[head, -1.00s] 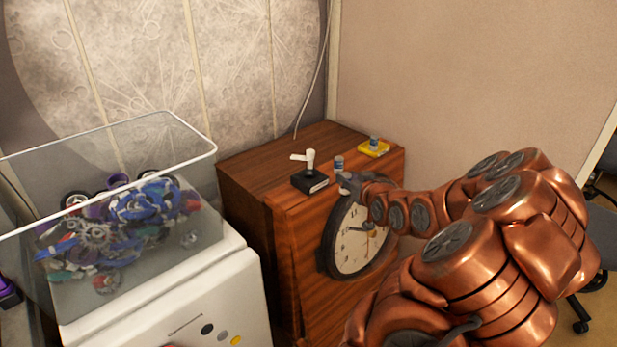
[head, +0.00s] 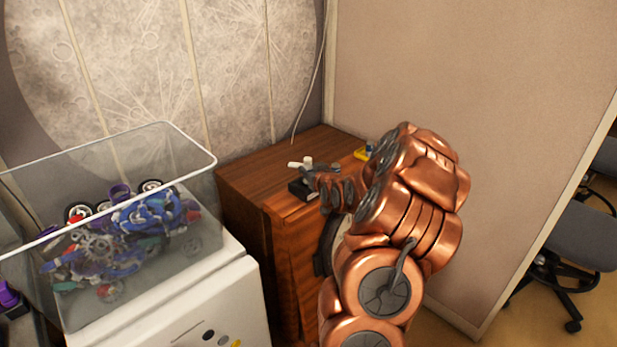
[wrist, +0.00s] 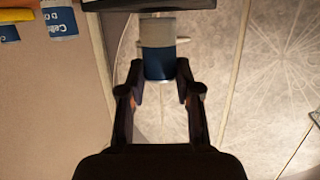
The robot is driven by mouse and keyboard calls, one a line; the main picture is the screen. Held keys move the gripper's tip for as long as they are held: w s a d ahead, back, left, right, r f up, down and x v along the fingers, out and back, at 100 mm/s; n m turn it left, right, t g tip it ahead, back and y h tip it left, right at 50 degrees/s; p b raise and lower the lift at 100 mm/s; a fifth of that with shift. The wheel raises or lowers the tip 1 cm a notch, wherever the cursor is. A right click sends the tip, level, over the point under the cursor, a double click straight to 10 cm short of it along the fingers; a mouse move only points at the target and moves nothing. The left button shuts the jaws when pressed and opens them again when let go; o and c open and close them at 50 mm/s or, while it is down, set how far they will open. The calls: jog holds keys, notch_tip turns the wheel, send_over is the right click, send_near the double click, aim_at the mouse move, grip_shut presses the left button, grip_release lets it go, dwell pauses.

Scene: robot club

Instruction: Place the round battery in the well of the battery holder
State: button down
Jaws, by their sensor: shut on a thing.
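My gripper (wrist: 158,75) is shut on a round battery (wrist: 160,63) with a blue and a pale band, in the wrist view. In the head view my gripper (head: 322,172) is over the front of the wooden cabinet top, beside a small black block (head: 298,190) with a white piece (head: 297,164) on it. The held battery is hard to make out there. A dark edge (wrist: 155,4) crosses the top of the wrist view, close to the battery; I cannot tell whether they touch. A yellow block (head: 361,154) with a blue battery (head: 369,149) stands behind; I cannot tell which block is the holder.
Blue-labelled batteries (wrist: 62,22) and a yellow part show at the wrist view's upper left. The wooden cabinet (head: 245,175) has free room at its back left. A clear bin (head: 160,150) of parts stands left. A wall panel (head: 450,80) rises behind right.

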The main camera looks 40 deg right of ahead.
jog(key=shift+w, duration=0.25)
jog(key=shift+f+p, duration=0.75)
jog(key=shift+f, duration=0.95)
jog(key=shift+f, duration=0.2)
jog(key=c, duration=0.8)
grip_release()
jog(key=shift+r, duration=0.25)
